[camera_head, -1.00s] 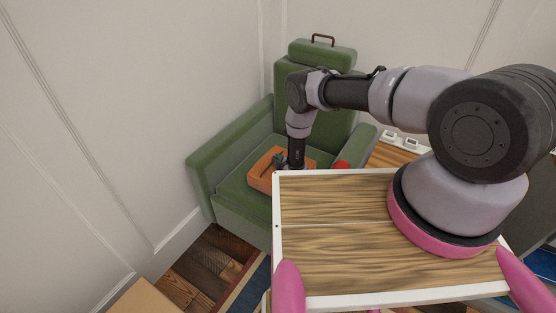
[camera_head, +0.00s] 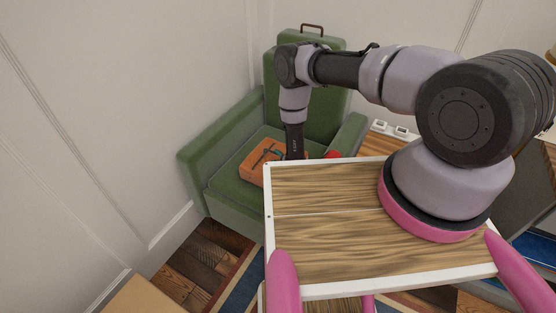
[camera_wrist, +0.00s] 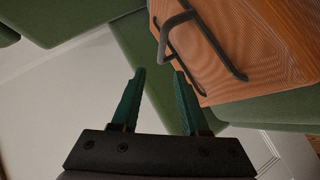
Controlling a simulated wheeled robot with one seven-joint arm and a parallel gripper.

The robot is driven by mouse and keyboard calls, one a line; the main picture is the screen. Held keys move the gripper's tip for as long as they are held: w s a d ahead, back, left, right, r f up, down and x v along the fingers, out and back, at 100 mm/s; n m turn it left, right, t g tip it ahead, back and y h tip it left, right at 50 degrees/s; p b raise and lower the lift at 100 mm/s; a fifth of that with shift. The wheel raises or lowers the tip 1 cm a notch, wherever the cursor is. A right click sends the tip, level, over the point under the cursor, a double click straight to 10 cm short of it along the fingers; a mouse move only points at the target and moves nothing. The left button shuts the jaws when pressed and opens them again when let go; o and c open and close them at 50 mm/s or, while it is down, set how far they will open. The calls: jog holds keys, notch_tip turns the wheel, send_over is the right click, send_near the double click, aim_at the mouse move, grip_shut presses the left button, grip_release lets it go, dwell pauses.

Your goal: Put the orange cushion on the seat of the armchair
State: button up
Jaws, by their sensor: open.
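The orange cushion (camera_head: 257,172) lies on the seat of the green armchair (camera_head: 228,187), with its right part hidden behind my arm and the wood-topped board. In the wrist view the cushion (camera_wrist: 285,45) fills the upper right and has a dark handle (camera_wrist: 205,42) on it. My gripper (camera_wrist: 159,74) is open, with two green fingers and nothing between them. Its fingertips are beside the handle, apart from it in the picture. In the head view my wrist hangs down over the seat and the fingers are hard to make out against the cushion.
A wood-topped board with a white rim (camera_head: 330,225) fills the front. A red object (camera_head: 333,155) shows at the seat's right. A wooden surface with white items (camera_head: 390,128) stands right of the armchair. Panelled walls (camera_head: 110,110) close in behind and left.

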jog(key=shift+v, duration=1.3)
jog(key=w+d+r+m+h, duration=0.1)
jog(key=w+r+m, duration=0.2)
jog(key=w+r, duration=0.7)
jog(key=w+d+r+m+h, duration=0.1)
jog(key=w+r+m, duration=0.3)
jog(key=r, duration=0.9)
jog(key=w+d+r+m+g, duration=0.1)
jog(key=d+r+m, duration=0.15)
jog(key=r, duration=0.95)
jog(key=d+r+m+g, duration=0.1)
jog(key=d+r+m, duration=0.15)
jog(key=r, duration=0.95)
jog(key=s+d+r+m+g, duration=0.15)
jog(key=s+d+r, duration=0.25)
jog(key=s+r, duration=0.5)
jog(key=s+d+r+m+g, duration=0.1)
jog(key=s+d+r+m, duration=0.2)
jog(key=s+d+r, duration=0.55)
jog(key=s+r+m, duration=0.2)
jog(key=s+r, duration=0.1)
jog(key=s, duration=0.8)
jog(key=s+r+m+g, duration=0.1)
jog(key=s+r, duration=0.3)
jog(key=s, duration=0.7)
jog(key=shift+s+a+m, duration=0.3)
jog(key=shift+m, duration=0.15)
jog(key=shift+r, duration=0.1)
